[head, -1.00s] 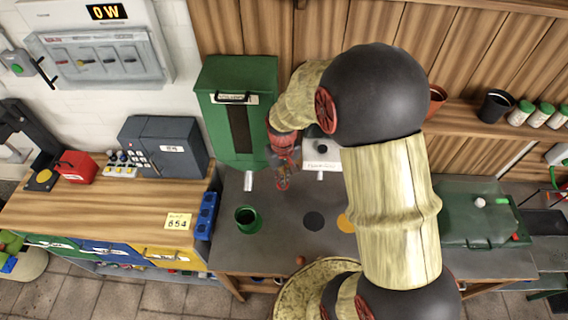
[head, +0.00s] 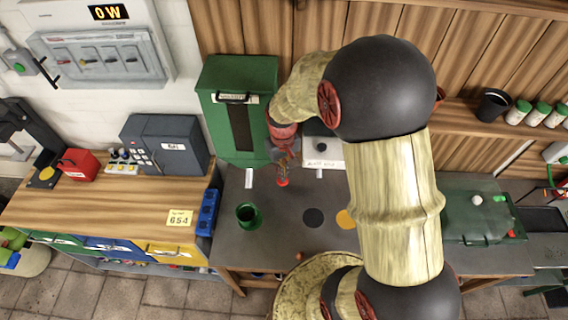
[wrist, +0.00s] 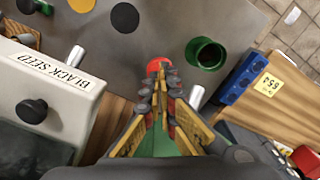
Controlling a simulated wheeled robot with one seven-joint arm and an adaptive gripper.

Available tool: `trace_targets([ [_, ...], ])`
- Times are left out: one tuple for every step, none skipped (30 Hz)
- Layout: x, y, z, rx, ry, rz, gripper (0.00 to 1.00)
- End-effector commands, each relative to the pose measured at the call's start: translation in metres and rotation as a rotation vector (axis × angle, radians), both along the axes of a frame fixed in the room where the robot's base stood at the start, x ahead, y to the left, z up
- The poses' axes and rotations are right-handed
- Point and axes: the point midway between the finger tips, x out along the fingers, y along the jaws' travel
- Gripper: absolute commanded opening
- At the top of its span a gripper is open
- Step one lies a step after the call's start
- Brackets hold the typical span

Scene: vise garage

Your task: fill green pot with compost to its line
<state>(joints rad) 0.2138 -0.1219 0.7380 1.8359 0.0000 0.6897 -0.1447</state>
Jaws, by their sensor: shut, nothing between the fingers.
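The green pot (head: 248,216) stands upright on the grey worktop. It also shows in the wrist view (wrist: 206,54), its inside dark green with no clear compost visible. A tall green hopper (head: 241,115) with a dark vertical window stands against the wall behind the pot. Its small label is too blurred to read. A metal spout (head: 249,178) below it points toward the worktop, behind the pot. My gripper (head: 283,180) is right of this spout, behind and right of the pot, apart from both.
A white dispenser (wrist: 52,82) labelled BLACK SEED, with a dark knob and its own spout (wrist: 73,57), stands beside the hopper. Black (head: 313,218) and yellow (head: 346,219) discs lie right of the pot. A blue block (head: 207,213) edges the wooden bench at left.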

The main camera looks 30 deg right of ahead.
Motion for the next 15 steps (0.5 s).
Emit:
trace_targets([
  [0.000, 0.000, -0.001, 0.000, 0.000, 0.000, 0.00],
  [0.000, 0.000, -0.001, 0.000, 0.000, 0.000, 0.00],
  [0.000, 0.000, -0.002, 0.000, 0.000, 0.000, 0.00],
  [0.000, 0.000, -0.003, 0.000, 0.000, 0.000, 0.00],
  [0.000, 0.000, -0.004, 0.000, 0.000, 0.000, 0.00],
  [0.000, 0.000, -0.006, 0.000, 0.000, 0.000, 0.00],
  [0.000, 0.000, -0.007, 0.000, 0.000, 0.000, 0.00],
  [0.000, 0.000, -0.009, 0.000, 0.000, 0.000, 0.00],
  [0.000, 0.000, -0.011, 0.000, 0.000, 0.000, 0.00],
  [0.000, 0.000, -0.012, 0.000, 0.000, 0.000, 0.00],
  [0.000, 0.000, -0.014, 0.000, 0.000, 0.000, 0.00],
  [0.000, 0.000, -0.015, 0.000, 0.001, 0.000, 0.00],
  [0.000, 0.000, -0.017, 0.000, 0.001, 0.000, 0.00],
  [0.000, 0.000, -0.018, 0.000, 0.001, 0.000, 0.00],
  [0.000, 0.000, -0.020, 0.000, 0.001, 0.000, 0.00],
])
